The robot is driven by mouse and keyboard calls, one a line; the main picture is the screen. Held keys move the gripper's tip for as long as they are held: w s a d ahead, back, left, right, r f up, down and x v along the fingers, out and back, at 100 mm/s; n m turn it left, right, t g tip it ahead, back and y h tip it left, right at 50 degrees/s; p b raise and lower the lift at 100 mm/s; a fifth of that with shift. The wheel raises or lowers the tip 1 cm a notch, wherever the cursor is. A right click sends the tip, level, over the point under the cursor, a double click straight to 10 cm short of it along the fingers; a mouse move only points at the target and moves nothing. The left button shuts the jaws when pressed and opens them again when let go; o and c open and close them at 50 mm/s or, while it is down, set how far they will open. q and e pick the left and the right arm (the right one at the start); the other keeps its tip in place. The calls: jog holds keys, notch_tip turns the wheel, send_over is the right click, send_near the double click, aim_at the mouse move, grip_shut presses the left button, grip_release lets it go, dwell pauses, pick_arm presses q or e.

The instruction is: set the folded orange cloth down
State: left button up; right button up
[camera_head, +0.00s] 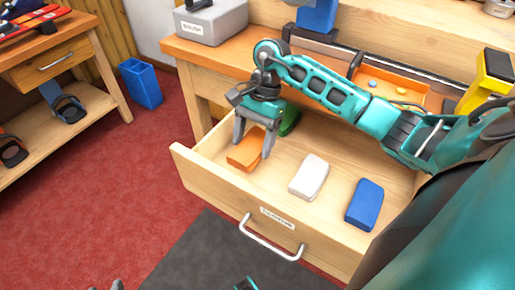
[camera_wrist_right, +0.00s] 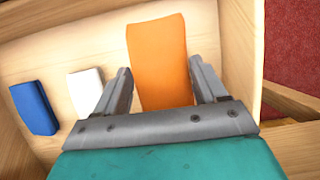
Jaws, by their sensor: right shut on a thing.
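The folded orange cloth (camera_head: 243,155) is in the open drawer (camera_head: 205,185), near its left end. My right gripper (camera_head: 253,150) reaches down into the drawer and is shut on the cloth, one finger on each side. The cloth also shows between the fingers in the right wrist view (camera_wrist_right: 160,60). I cannot tell whether its underside touches the drawer floor. Of my left gripper, only small grey tips (camera_head: 117,285) seem to show at the bottom edge of the head view, and their opening is unclear.
A white block (camera_head: 309,175) and a blue block (camera_head: 364,204) lie to the right in the drawer, with bare floor between. A green thing (camera_head: 289,120) is behind the gripper. An orange tray (camera_head: 390,88) stands on the bench. A blue bin (camera_head: 140,83) stands on the red floor.

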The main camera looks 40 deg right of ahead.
aim_at(257, 138)
jog(key=shift+f+b, duration=0.55)
jog(key=shift+f, duration=2.25)
jog(key=shift+f, duration=0.15)
jog(key=o, duration=1)
jog(key=shift+o, duration=0.2)
jog(key=shift+r, duration=0.4)
jog(key=p+v, duration=0.1)
jog(key=v, duration=0.6)
jog(key=shift+d, duration=0.1)
